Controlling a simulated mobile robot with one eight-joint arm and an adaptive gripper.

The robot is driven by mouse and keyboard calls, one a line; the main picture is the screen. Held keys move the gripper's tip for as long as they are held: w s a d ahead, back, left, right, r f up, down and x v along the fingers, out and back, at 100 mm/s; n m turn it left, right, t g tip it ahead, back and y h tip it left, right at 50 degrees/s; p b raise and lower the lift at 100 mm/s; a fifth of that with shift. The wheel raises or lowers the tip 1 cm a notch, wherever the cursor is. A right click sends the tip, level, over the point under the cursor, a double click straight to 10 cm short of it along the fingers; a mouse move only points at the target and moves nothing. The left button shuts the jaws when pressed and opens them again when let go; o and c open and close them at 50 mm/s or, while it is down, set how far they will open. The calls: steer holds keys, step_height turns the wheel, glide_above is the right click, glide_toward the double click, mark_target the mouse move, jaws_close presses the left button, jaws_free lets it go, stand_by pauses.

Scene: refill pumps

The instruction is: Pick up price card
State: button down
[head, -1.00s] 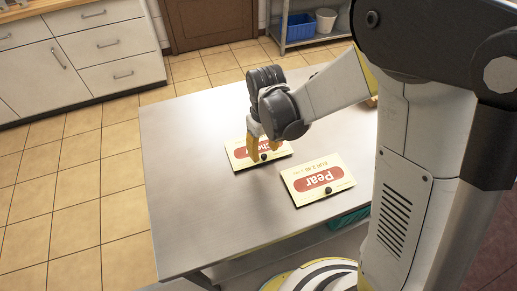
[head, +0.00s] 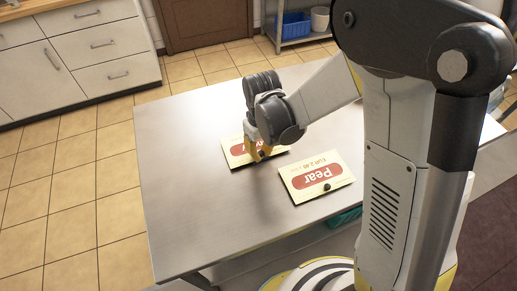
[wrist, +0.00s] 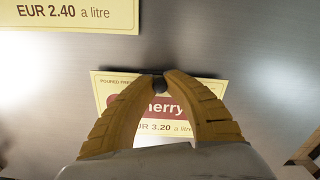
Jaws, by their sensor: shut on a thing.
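Two price cards lie on the metal table. The Cherry card (head: 236,152) is cream with a red label and a small black knob (wrist: 159,83); the wrist view shows the card (wrist: 180,128) reading EUR 3.20 a litre. My gripper (head: 259,152) is over this card, its yellow fingers closed on the knob. The fingers (wrist: 160,82) cover part of the label in the wrist view. The Pear card (head: 316,177) lies to the right and nearer the head camera, untouched, with its own black knob. Its EUR 2.40 print shows in the wrist view (wrist: 70,14).
The steel table (head: 190,220) is bare on its left and front. Drawers (head: 95,45) stand at the back left. A shelf with a blue bin (head: 293,25) and a white bucket (head: 320,18) stands behind. A teal thing (head: 345,218) shows below the table edge.

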step_height(320, 180, up, 5)
steer(key=shift+d+f+p, duration=0.1)
steer(key=shift+f+p, duration=0.05)
steer(key=shift+p, duration=1.1)
steer(key=w+d+r+p, duration=0.6)
steer(key=d+r, duration=0.3)
steer(key=r, duration=0.2)
steer(key=shift+d+p, duration=0.35)
steer(key=shift+w+r, duration=0.1)
